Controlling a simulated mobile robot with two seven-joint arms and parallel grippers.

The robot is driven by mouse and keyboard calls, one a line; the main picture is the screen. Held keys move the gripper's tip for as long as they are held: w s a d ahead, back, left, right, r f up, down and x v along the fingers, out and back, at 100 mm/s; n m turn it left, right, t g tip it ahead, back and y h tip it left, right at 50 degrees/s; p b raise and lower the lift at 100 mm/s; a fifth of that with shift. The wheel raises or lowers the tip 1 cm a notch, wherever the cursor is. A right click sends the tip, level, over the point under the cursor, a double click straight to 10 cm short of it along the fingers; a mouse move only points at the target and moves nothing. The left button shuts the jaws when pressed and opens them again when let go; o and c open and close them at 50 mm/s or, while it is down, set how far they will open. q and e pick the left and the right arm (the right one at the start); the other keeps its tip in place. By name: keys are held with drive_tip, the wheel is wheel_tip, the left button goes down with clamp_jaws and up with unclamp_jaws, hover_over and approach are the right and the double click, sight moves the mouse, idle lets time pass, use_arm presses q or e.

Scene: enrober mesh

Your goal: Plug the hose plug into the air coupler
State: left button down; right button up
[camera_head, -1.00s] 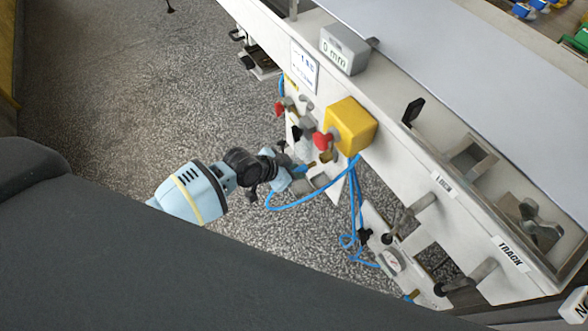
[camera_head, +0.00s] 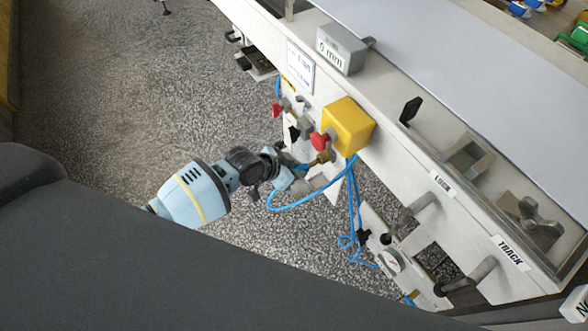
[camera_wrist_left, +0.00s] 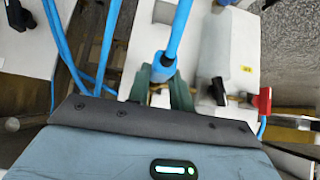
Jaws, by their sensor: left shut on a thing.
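My left gripper (camera_head: 299,180) is at the front panel of the machine, just below the yellow box. In the left wrist view, its two dark green fingers (camera_wrist_left: 161,92) are shut on the blue hose plug (camera_wrist_left: 164,66), whose blue hose (camera_wrist_left: 181,25) rises away from it. In the head view, the hose (camera_head: 300,203) loops below the gripper. A brass fitting (camera_head: 321,158), which looks like the air coupler, sits under the red knob, close to the gripper. Whether plug and coupler touch cannot be told. The right gripper is not in view.
A yellow box (camera_head: 348,125) with a red knob (camera_head: 320,142) stands out from the panel above the gripper. More blue hoses (camera_head: 352,205) hang beside a gauge plate (camera_head: 390,258). Levers (camera_head: 420,205) stick out to the right.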

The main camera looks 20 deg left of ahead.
sight(305, 166)
use_arm(q)
drive_tip(key=shift+w+d+b, duration=0.55)
drive_tip(key=shift+w+d, duration=0.45)
drive_tip(key=shift+w, duration=0.25)
drive_tip(key=shift+s+a, duration=0.1)
idle(0.3)
drive_tip(key=shift+s+a, duration=0.1)
drive_tip(key=shift+s+a+r+p, duration=0.1)
drive_tip(key=shift+s+a+p, duration=0.2)
drive_tip(key=shift+s+p, duration=0.1)
drive_tip(key=shift+s+a+p, duration=0.45)
drive_tip(key=shift+s+a, duration=0.2)
drive_tip(key=shift+s, duration=0.15)
drive_tip(key=shift+s, duration=0.15)
idle(1.3)
drive_tip(key=shift+w+d+b, duration=0.3)
drive_tip(key=shift+w+d, duration=0.25)
drive_tip(key=shift+w, duration=0.2)
drive_tip(key=shift+w+d+b, duration=0.3)
drive_tip(key=shift+w+d, duration=0.25)
drive_tip(key=shift+w, duration=0.2)
idle(0.5)
